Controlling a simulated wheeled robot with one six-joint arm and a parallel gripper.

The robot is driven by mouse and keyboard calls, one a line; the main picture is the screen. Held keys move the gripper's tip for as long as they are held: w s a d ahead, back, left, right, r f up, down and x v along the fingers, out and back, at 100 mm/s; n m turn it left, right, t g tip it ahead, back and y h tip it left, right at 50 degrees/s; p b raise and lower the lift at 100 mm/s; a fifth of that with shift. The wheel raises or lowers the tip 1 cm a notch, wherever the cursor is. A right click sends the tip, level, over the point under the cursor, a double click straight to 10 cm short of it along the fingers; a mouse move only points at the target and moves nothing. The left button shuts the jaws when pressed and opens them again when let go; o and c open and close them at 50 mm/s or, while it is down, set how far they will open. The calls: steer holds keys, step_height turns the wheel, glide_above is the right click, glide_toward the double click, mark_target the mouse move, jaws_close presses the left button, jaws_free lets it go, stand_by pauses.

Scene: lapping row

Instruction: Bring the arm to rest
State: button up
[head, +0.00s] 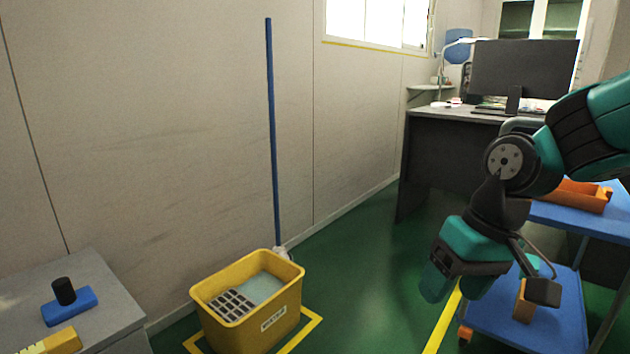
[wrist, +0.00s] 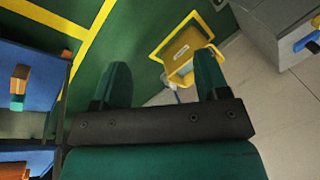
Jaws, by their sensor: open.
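My arm reaches in from the right of the head view, bent down at the wrist. My gripper (head: 455,289) hangs in the air with its teal fingers pointing down, in front of the blue cart (head: 545,318). In the wrist view my gripper (wrist: 163,60) has its two fingers wide apart, with nothing between them. The yellow mop bucket (wrist: 184,50) shows beyond the fingers, well below and apart from them.
The yellow bucket (head: 252,318) stands on the green floor beside a blue-handled mop (head: 272,130). A grey cabinet (head: 105,300) is at lower left. A desk (head: 440,150) with a monitor (head: 520,68) stands behind. Open floor lies between bucket and cart.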

steer(key=s+a+r+n+y+p, duration=0.1)
steer(key=s+a+r+n, duration=0.1)
steer(key=s, duration=0.5)
steer(key=s+a+r+n+p, duration=0.1)
steer(key=s+a+r+n, duration=0.15)
steer(key=s, duration=0.45)
step_height(320, 180, up, 38)
steer(key=p, duration=3.8)
steer(key=shift+s+d+m, duration=0.3)
steer(key=shift+s+m, duration=0.05)
